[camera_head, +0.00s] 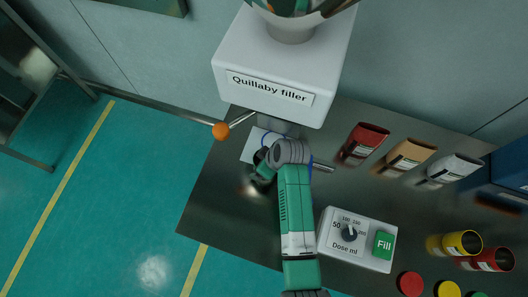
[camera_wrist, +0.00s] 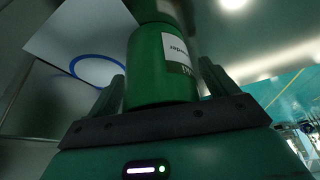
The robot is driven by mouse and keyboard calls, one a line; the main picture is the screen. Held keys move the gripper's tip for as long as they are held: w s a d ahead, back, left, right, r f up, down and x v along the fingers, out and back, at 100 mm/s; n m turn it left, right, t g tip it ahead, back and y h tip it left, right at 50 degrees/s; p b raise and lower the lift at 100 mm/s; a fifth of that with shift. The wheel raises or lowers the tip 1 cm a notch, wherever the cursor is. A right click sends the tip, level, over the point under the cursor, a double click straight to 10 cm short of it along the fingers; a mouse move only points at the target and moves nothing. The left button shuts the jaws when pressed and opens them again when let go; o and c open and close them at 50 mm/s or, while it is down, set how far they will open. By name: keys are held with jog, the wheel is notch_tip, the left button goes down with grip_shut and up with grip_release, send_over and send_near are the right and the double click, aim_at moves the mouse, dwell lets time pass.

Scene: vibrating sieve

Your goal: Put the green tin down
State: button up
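In the wrist view the green tin (camera_wrist: 160,62) with a white label stands between the two fingers of my gripper (camera_wrist: 165,88), with a finger close against each side. My gripper looks shut on it. The white card with a blue ring (camera_wrist: 62,38) lies to the left of the tin, and part of the ring is in view. In the head view my gripper (camera_head: 259,167) is low over the dark bench, beside the card (camera_head: 250,147) below the filler. The tin is not clearly seen there, and I cannot tell whether its base touches anything.
The Quillaby filler (camera_head: 285,60) and its orange-knobbed lever (camera_head: 221,131) are near my gripper. The dose box (camera_head: 345,255) stands to the right. Red (camera_head: 362,143), tan (camera_head: 411,157) and white (camera_head: 454,168) packs stand behind. Yellow (camera_head: 455,243) and red (camera_head: 488,260) tins are farther right. The bench's left part (camera_head: 225,200) is clear.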

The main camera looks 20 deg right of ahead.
jog(key=p+v, duration=0.2)
jog(key=v, duration=1)
jog(key=shift+r, duration=0.1)
